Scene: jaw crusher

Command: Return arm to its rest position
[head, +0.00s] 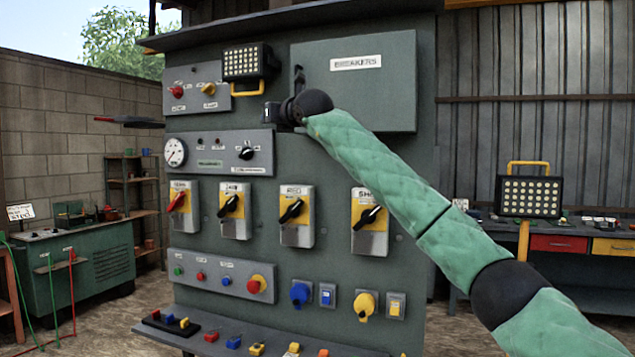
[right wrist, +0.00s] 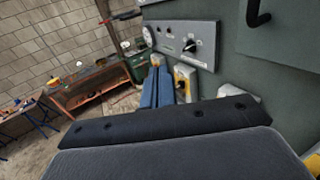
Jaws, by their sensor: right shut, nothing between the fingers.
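My right arm (head: 385,180) comes in from the lower right in a green padded sleeve and reaches up across the panel. Its gripper (head: 271,112) is by the lower left corner of the closed breakers door (head: 355,95), just below the door's black handle (head: 298,78). In the right wrist view the two blue-grey fingers of the gripper (right wrist: 158,70) lie together with nothing between them. The handle also shows at the top of that view (right wrist: 258,14), apart from the fingers. My left gripper is out of view.
A ledge with padlocks (head: 234,342) juts out below. A green cabinet (head: 80,270) stands left, and a workbench (head: 560,243) right. Open floor lies at lower left.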

